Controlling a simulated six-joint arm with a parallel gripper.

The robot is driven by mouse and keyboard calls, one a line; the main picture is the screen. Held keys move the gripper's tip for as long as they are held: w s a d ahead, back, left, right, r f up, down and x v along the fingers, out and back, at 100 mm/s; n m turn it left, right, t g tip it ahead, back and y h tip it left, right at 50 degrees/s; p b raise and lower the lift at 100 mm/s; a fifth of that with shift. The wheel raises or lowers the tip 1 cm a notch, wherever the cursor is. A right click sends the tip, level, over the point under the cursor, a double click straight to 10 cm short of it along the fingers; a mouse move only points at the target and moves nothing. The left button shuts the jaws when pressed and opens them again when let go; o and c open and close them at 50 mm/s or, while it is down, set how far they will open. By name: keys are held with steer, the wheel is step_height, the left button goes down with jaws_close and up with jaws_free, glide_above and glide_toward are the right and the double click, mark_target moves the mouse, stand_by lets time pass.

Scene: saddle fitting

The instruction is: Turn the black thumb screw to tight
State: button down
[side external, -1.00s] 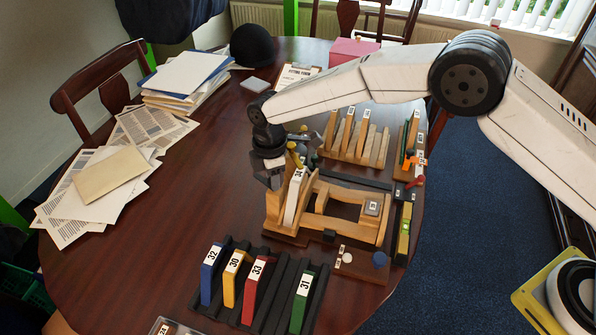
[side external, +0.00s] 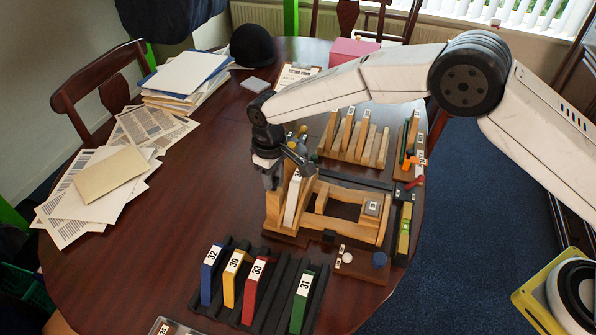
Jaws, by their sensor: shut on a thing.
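My gripper (side external: 287,170) is at the left end of the wooden fixture (side external: 348,230), by the top of its upright. It is shut, with its fingers turned across the upright. The black thumb screw is between or behind the fingers and cannot be made out, so how tight it is does not show. A white numbered piece (side external: 292,206) stands upright in the fixture's left end, just below my gripper, its top partly covered by a finger.
A black rack (side external: 275,300) with blue, yellow, red and green numbered pieces stands in front. A wooden rack (side external: 352,150) with several upright pieces is behind the fixture. A level (side external: 404,230) lies to the right. Papers (side external: 105,180) lie at left; the table between is clear.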

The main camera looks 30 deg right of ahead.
steer(key=m, duration=0.5)
steer(key=shift+m, duration=0.3)
steer(key=m, duration=0.5)
stand_by(0.4)
steer(key=shift+c, duration=1.9)
jaws_free()
steer(key=shift+r, duration=0.1)
steer(key=shift+r, duration=3.85)
